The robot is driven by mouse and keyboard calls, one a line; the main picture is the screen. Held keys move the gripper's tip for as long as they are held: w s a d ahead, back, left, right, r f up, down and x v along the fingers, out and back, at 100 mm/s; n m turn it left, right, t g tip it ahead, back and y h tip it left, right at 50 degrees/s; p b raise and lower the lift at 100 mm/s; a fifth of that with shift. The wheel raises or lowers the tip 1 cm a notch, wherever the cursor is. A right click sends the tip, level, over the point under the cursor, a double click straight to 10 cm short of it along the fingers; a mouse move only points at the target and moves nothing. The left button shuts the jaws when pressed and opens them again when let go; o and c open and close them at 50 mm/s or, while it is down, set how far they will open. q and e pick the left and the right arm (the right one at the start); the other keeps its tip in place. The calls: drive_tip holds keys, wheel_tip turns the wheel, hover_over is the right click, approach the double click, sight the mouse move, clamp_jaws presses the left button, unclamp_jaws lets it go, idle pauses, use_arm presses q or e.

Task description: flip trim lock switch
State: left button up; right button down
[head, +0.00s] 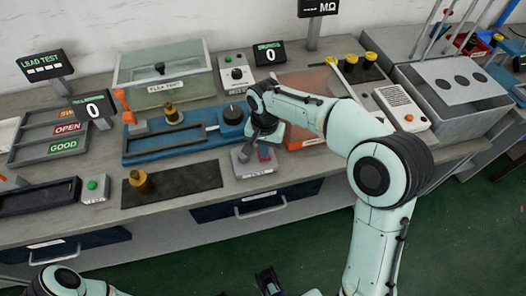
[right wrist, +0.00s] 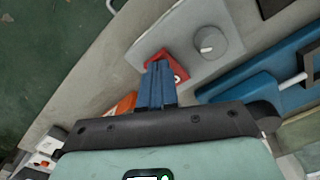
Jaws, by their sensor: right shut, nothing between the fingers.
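A small grey switch box (head: 242,166) with a round knob sits at the bench's front edge, just in front of the blue trim fixture (head: 145,151). In the right wrist view the box (right wrist: 207,16) shows its grey knob (right wrist: 209,42) and a red plate (right wrist: 179,70). My right gripper (head: 264,152) is shut and empty over the red plate. Its blue fingers (right wrist: 156,68) overlap the plate and hide part of it; whether they touch it I cannot tell. A dark part at the bottom edge of the head view seems to be my left gripper (head: 268,281); its jaws are unclear.
An orange-walled bin (head: 305,135) is right of the box. A black mat (head: 190,187) with a brass part (head: 140,181) lies left.

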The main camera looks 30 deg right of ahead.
drive_tip(key=shift+f+b, duration=0.3)
drive_tip(key=shift+f, duration=0.25)
wheel_tip(320, 180, up, 7)
drive_tip(key=p, duration=0.6)
idle(0.4)
idle(0.5)
